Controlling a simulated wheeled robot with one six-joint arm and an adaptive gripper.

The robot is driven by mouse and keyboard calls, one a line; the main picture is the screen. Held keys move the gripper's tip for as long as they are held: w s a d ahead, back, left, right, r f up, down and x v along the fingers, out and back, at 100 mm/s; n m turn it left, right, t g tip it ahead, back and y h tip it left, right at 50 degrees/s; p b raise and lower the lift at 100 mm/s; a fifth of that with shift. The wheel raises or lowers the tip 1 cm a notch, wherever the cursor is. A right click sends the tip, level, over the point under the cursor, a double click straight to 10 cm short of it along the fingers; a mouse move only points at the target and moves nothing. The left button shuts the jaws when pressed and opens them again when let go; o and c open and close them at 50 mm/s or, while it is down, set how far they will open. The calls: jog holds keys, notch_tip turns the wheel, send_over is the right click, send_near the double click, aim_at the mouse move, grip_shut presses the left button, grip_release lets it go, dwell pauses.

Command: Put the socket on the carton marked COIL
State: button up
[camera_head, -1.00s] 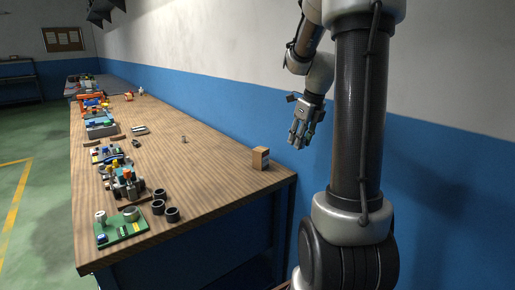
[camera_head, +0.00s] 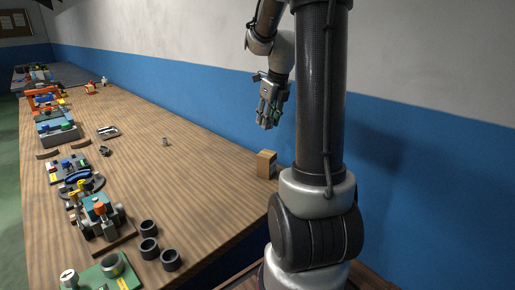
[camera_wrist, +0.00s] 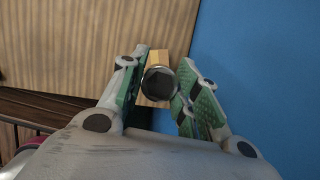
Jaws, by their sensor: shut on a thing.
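My gripper (camera_head: 268,115) hangs fingers-down beside the bench's right edge, near the blue wall, above the level of the carton. In the wrist view my gripper (camera_wrist: 160,92) is shut on the socket (camera_wrist: 160,82), a dark round piece with a metallic rim held between the green-padded fingers. The socket cannot be made out in the head view. A small brown carton (camera_head: 266,164) stands at the bench's near right corner. It also shows in the wrist view (camera_wrist: 158,61), below the socket and partly hidden by it. No marking on it is legible.
The long wooden bench (camera_head: 200,185) has clear room left of the carton. Several dark rings (camera_head: 149,248), a green board (camera_head: 105,275) and coloured assemblies (camera_head: 98,215) line the left side. The blue-and-white wall (camera_head: 190,90) runs along the right.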

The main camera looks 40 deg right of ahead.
aim_at(265, 152)
notch_tip(265, 152, down, 10)
jog(key=shift+w+r, duration=0.1)
jog(key=shift+w, duration=0.05)
dwell(0.3)
jog(key=o, duration=1)
jog(key=shift+f, duration=0.2)
